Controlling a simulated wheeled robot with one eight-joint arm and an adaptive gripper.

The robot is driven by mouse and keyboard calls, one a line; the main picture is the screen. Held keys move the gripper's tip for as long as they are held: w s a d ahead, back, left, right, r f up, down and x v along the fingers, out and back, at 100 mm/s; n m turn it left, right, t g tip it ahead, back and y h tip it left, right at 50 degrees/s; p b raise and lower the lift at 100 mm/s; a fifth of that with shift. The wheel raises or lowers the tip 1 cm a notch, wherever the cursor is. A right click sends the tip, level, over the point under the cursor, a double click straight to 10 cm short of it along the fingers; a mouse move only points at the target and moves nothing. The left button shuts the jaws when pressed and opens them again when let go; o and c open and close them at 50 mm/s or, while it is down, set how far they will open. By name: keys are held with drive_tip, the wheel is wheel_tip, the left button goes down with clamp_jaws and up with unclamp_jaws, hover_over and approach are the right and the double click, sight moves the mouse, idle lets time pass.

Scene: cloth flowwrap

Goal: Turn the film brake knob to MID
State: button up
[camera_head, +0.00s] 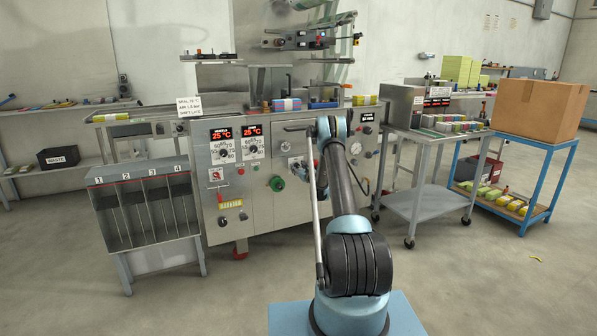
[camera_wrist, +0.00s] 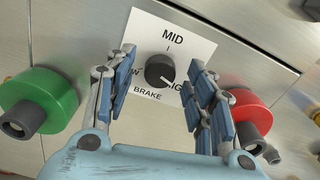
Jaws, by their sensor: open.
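The film brake knob (camera_wrist: 160,70) is a round dark knob on a white plate (camera_wrist: 195,42) marked BRAKE, with MID printed above it. The labels at its left and right are partly hidden by my fingers. A light mark on the knob appears to point down and right, toward the right label, away from MID. My gripper (camera_wrist: 162,65) is open, with one blue-padded finger to each side of the knob in the picture and visible gaps between. In the head view my arm hides the gripper.
A large green knob (camera_wrist: 48,95) is left of the plate and a red one (camera_wrist: 250,112) is right, both close to my fingers. The grey machine (camera_head: 255,205) stands ahead. A divided bin (camera_head: 150,215) is left, a metal cart (camera_head: 435,205) right.

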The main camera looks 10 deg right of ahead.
drive_tip(key=shift+w, duration=0.1)
drive_tip(key=c, duration=1.1)
drive_tip(key=shift+o, duration=0.2)
drive_tip(key=shift+n, duration=0.3)
drive_tip(key=n, duration=0.4)
drive_tip(key=shift+a+n, duration=0.1)
drive_tip(key=shift+n, duration=0.2)
drive_tip(key=n, duration=0.5)
drive_tip(key=shift+a, duration=0.15)
drive_tip(key=n, duration=0.6)
drive_tip(key=shift+a+f+n, duration=0.1)
drive_tip(key=shift+n, duration=2.4)
